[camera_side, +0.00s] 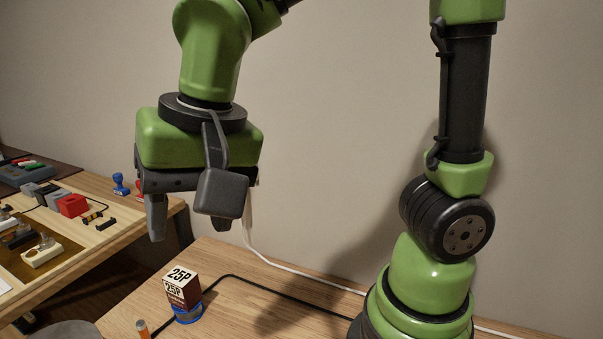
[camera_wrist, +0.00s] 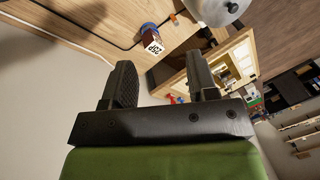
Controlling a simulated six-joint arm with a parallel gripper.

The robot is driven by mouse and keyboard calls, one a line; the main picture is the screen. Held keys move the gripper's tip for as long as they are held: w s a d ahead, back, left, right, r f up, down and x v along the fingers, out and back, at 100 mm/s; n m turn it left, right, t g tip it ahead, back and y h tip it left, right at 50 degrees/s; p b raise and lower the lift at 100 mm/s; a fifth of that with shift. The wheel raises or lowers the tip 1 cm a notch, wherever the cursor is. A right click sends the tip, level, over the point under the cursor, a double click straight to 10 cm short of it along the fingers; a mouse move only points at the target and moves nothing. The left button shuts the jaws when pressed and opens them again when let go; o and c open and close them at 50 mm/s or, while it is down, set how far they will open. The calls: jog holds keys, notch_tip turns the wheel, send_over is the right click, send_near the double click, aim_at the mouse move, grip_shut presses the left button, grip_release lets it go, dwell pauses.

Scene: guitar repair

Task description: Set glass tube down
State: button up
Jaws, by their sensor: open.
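My gripper (camera_side: 189,232) is open and hangs well above the wooden table, its fingers pointing down. In the wrist view my gripper (camera_wrist: 160,68) has its two dark fingers wide apart, with nothing between them. I cannot make out a glass tube in either view. A small dark red and white box marked 25P (camera_side: 184,290) stands on the table below the gripper, at a round blue object (camera_side: 188,314). The same box (camera_wrist: 153,47) and blue object (camera_wrist: 148,29) show beyond the fingers in the wrist view.
A black cable (camera_side: 290,296) and a white cable (camera_side: 300,270) run across the table. An orange-tipped item (camera_side: 142,327) is near the front edge. A second workbench at left holds a red block (camera_side: 72,205), a blue stamp-like object (camera_side: 120,184) and several small parts.

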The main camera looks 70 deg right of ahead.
jog(key=s+d+r+n+t, duration=0.2)
jog(key=s+d+r+t, duration=0.1)
jog(key=s+d, duration=0.5)
jog(key=shift+d+r+t+y, duration=0.4)
jog(key=shift+d+t, duration=0.3)
jog(key=shift+d, duration=0.4)
jog(key=shift+s, duration=0.1)
